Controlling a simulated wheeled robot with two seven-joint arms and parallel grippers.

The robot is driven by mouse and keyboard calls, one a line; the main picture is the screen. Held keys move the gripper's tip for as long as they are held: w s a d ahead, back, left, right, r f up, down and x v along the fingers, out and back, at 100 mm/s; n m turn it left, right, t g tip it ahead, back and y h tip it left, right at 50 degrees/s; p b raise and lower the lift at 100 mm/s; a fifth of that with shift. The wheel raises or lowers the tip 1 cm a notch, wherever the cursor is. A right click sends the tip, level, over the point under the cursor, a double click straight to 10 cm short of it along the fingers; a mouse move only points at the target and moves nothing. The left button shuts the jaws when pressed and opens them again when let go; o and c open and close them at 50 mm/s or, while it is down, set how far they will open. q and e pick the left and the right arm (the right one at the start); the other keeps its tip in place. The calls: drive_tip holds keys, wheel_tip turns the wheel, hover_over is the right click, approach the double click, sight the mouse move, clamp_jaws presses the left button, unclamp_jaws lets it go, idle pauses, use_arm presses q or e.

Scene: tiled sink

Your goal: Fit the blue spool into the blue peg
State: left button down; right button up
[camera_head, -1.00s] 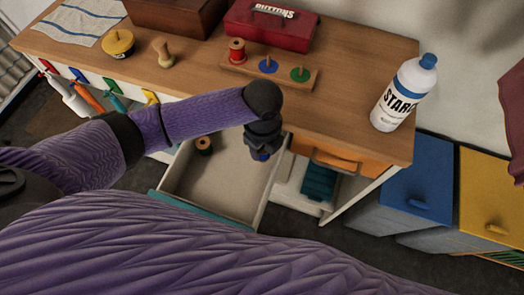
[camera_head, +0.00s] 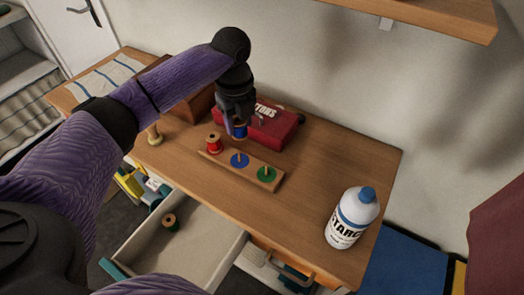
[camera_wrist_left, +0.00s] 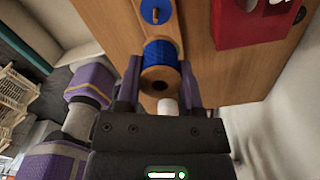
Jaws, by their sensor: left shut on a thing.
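My left gripper (camera_head: 238,126) is shut on the blue spool (camera_head: 240,132), above the table near the peg board (camera_head: 224,166). In the left wrist view the blue spool (camera_wrist_left: 161,53) sits between the two fingers, its wooden end with a dark hole facing the camera. The blue peg (camera_head: 239,158) stands on a blue disc in the middle of the board, just below the spool in the head view and apart from it. It also shows in the wrist view (camera_wrist_left: 155,13). A red spool (camera_head: 214,143) stands at the board's left end. My right gripper is not in view.
The green peg (camera_head: 266,174) at the board's right end is bare. A red BUTTONS box (camera_head: 270,127) lies close behind the gripper. A white bottle (camera_head: 352,218) stands at right.

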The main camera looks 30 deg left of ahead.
use_arm(q)
drive_tip(key=f, duration=0.3)
drive_tip(key=f+b, duration=0.1)
drive_tip(key=f, duration=0.2)
drive_tip(key=f+b, duration=0.1)
drive_tip(key=f, duration=0.2)
drive_tip(key=shift+s+a+f, duration=0.2)
drive_tip(key=shift+a+f, duration=0.05)
drive_tip(key=shift+a, duration=0.05)
drive_tip(key=shift+r, duration=0.1)
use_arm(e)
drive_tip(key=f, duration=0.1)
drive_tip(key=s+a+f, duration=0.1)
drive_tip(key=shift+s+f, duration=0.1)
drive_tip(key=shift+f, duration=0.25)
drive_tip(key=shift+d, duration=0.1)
use_arm(q)
drive_tip(key=shift+c, duration=1.2)
unclamp_jaws()
